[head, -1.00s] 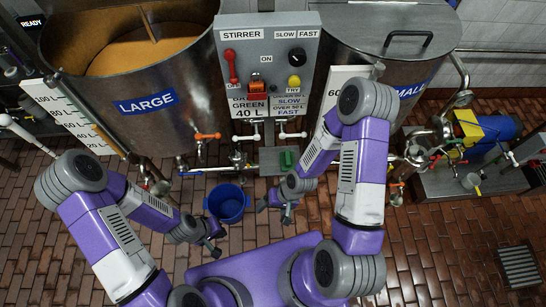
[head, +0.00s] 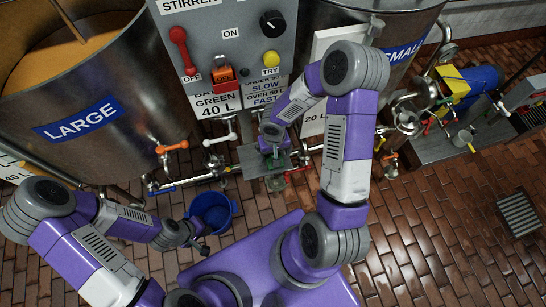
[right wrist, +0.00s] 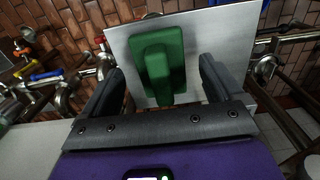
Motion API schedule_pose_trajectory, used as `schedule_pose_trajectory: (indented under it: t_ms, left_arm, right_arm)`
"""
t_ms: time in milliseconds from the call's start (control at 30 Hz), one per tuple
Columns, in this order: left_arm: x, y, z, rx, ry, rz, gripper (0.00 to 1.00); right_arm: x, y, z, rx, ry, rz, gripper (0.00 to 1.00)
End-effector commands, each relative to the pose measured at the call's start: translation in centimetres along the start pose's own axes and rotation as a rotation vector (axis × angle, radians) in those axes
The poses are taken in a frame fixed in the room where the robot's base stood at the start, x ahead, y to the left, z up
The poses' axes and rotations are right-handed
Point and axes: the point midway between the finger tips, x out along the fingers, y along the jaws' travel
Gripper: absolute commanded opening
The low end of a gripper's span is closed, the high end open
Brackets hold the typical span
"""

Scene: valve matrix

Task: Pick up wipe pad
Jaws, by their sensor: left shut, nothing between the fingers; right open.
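The wipe pad is a green block with a raised grip, lying on a small steel shelf (head: 251,172) below the control box. In the right wrist view the wipe pad (right wrist: 160,66) is between the two fingers of my right gripper (right wrist: 166,88), with gaps on both sides. That gripper is open and points at the shelf. In the head view my right gripper (head: 272,156) is over the shelf and hides much of the pad. My left gripper (head: 205,242) is shut and empty, low beside the blue bucket.
A blue bucket (head: 211,213) stands on the brick floor. Pipes with an orange-handled valve (head: 172,147) and white-handled valves run left of the shelf. The stirrer control box (head: 222,50) rises behind it, between the large tank (head: 150,75) and the small tank (head: 404,50).

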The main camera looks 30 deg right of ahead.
Motion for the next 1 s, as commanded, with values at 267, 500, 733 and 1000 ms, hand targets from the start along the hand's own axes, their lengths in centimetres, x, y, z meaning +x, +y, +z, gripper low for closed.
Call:
schedule_pose_trajectory:
  t_ms: [267,500,733,1000]
  left_arm:
    - [0.73,-0.27,-0.05,0.0,0.0,0.0,0.0]
    - [0.69,-0.25,-0.05,0.0,0.0,0.0,0.0]
    - [0.7,-0.25,-0.05,0.0,0.0,0.0,0.0]
    - [0.7,-0.25,-0.05,0.0,0.0,0.0,0.0]
  right_arm:
    - [1.77,0.0,-0.03,-0.001,0.001,-0.001,0.94]
    - [1.71,0.0,-0.03,0.0,0.001,-0.001,0.75]
    - [1.71,0.0,-0.02,-0.001,0.001,-0.001,0.4]
    - [1.68,-0.02,-0.02,-0.001,0.001,-0.001,0.33]
